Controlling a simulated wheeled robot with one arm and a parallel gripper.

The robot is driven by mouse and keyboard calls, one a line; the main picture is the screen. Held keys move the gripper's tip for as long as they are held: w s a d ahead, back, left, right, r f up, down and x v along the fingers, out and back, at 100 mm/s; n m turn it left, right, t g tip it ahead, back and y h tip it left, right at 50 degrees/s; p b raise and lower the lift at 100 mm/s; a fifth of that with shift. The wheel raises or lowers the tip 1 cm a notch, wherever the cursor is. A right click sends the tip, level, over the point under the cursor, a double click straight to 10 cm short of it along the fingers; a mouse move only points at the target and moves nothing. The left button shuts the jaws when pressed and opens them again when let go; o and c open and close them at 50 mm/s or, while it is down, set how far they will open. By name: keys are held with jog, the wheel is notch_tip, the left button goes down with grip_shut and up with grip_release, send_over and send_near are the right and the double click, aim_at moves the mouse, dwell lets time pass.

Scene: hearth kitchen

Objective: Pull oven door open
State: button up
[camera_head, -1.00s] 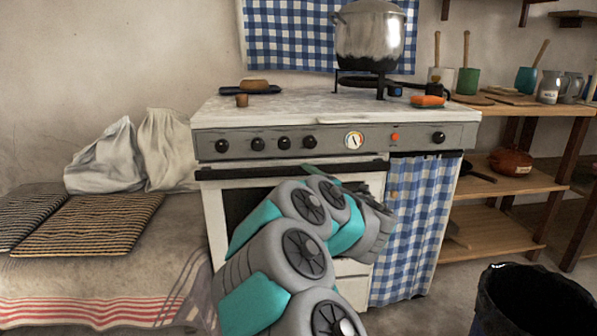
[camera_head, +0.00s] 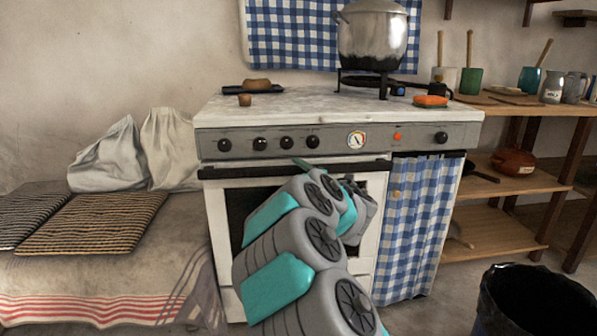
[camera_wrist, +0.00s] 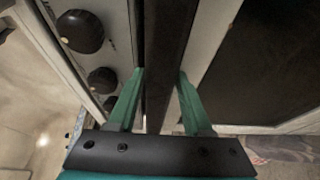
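The white oven door (camera_head: 373,220) with a dark window is shut in the head view, and its dark handle bar (camera_head: 240,172) runs along the top edge. My gripper (camera_head: 303,163) is at the handle, mostly hidden behind my own arm. In the wrist view, my gripper (camera_wrist: 159,90) has two green fingers standing apart, one on each side of the dark handle bar (camera_wrist: 165,60). Gaps show between the fingers and the bar, so it is not gripped. The oven window (camera_wrist: 265,60) is to the right in that view.
Black knobs (camera_head: 261,144) line the stove panel just above the handle; they also show close to the fingers in the wrist view (camera_wrist: 80,30). A checked curtain (camera_head: 415,225) hangs right of the oven. A black bin (camera_head: 535,300) stands at the lower right. A cloth-covered bench (camera_head: 110,270) is at left.

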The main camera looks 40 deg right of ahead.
grip_shut()
dwell(1.0)
